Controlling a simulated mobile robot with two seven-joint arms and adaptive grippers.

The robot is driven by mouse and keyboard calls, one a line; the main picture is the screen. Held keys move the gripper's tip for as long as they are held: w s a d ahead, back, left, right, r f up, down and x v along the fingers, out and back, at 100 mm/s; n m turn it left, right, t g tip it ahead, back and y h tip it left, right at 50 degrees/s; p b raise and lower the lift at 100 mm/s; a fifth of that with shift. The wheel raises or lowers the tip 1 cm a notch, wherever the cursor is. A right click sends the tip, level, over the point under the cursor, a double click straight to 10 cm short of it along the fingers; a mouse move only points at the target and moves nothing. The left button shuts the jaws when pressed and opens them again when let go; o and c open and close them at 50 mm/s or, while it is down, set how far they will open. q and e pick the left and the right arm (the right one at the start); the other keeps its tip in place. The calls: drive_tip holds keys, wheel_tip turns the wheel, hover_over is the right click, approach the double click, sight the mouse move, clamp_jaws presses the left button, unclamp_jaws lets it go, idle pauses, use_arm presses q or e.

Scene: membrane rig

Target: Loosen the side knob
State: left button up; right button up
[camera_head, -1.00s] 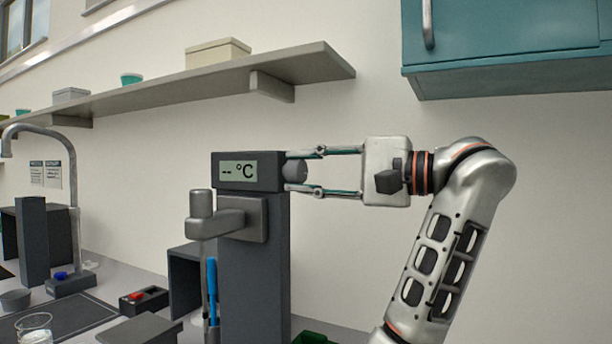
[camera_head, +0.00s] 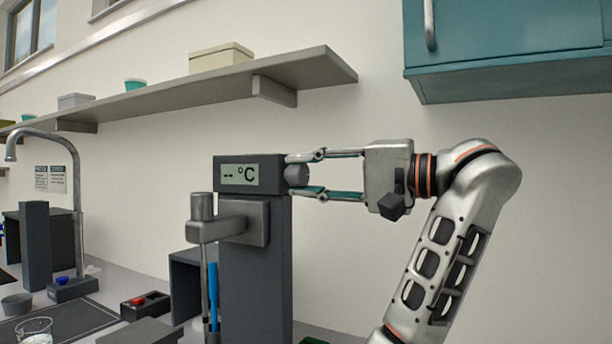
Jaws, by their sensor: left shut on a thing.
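The side knob (camera_head: 297,175) is a small dark grey round knob on the right side of the dark display head (camera_head: 250,174), which reads "-- °C". The head tops a dark grey upright column (camera_head: 255,280). My left gripper (camera_head: 293,175) reaches in level from the right. One finger lies above the knob and one below, and it is shut on the knob. The fingertips partly cover the knob's edges. My right gripper is not in view.
A grey clamp arm (camera_head: 218,228) holds a rod on the column's front. A wall shelf (camera_head: 200,92) runs above, and a teal cabinet (camera_head: 510,50) hangs at upper right. A tap (camera_head: 75,200) and a red-button box (camera_head: 145,304) stand left. The wall behind my gripper is clear.

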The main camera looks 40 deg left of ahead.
use_arm(q)
drive_tip(key=o, duration=1.1)
drive_tip(key=shift+d, duration=0.1)
drive_tip(key=v, duration=1.2)
drive_tip(key=shift+s, duration=0.1)
